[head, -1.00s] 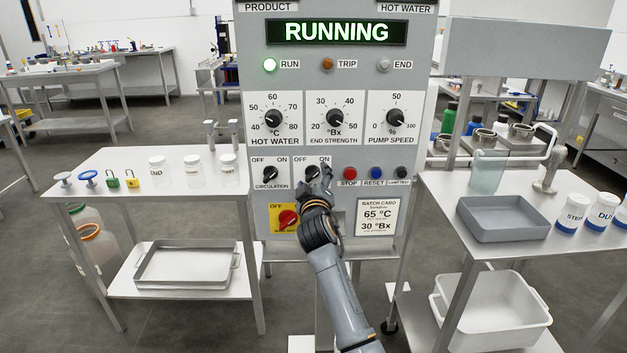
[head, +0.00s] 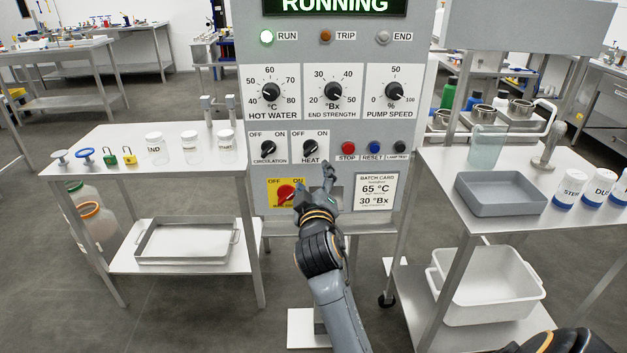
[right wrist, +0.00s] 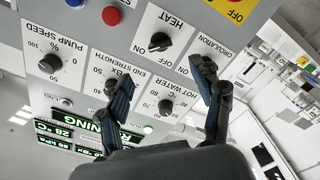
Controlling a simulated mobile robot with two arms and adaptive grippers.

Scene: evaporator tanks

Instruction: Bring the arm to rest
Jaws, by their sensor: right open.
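My right gripper (head: 328,177) is in front of the lower part of the grey control panel (head: 427,70), just below the HEAT knob (head: 310,147). In the right wrist view its two fingers (right wrist: 160,72) are spread apart with nothing between them. The HEAT knob (right wrist: 161,42) shows past the fingers, clear of them, with its pointer towards ON. The CIRCULATION knob (head: 269,147) is also turned towards ON. The green RUN lamp (head: 266,37) is lit and the display (head: 335,6) reads RUNNING. My left gripper is not in view.
A left steel table (head: 122,140) holds white jars, padlocks and valve handles, with a tray (head: 186,242) below. A right table (head: 437,160) holds a grey tray (head: 501,192) and labelled bottles. The red switch (head: 285,192) is close beside my gripper.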

